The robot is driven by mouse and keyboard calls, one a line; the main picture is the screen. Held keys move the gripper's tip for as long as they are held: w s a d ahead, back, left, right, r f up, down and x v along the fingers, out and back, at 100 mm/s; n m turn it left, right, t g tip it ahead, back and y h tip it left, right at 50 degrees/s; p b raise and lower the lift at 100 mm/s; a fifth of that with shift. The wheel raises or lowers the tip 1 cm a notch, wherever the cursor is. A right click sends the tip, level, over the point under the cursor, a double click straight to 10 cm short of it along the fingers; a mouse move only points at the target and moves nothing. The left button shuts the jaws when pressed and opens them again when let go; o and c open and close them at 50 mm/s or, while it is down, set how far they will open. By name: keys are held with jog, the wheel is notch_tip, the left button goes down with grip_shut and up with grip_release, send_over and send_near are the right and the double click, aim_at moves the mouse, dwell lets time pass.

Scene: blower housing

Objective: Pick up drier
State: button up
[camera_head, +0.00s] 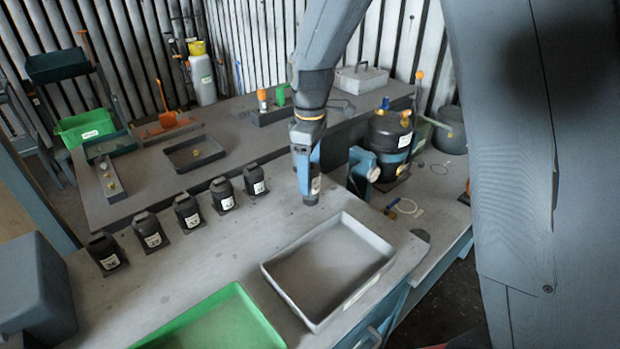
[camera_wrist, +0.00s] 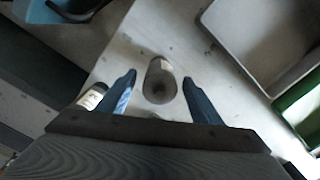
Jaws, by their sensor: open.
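A short, dark grey round part with a pale top edge, which looks like the drier (camera_wrist: 160,82), stands on the bench between my fingers in the wrist view. My gripper (camera_wrist: 160,76) is open, with one blue finger on each side of it and gaps showing on both sides.
Several black labelled blocks (camera_head: 187,211) stand in a row to the left. A black tank (camera_head: 389,134) and a blue clamp (camera_head: 361,172) stand to the right.

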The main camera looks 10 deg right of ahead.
jog(key=shift+f, duration=1.05)
jog(key=c, duration=1.4)
jog(key=shift+r, duration=0.1)
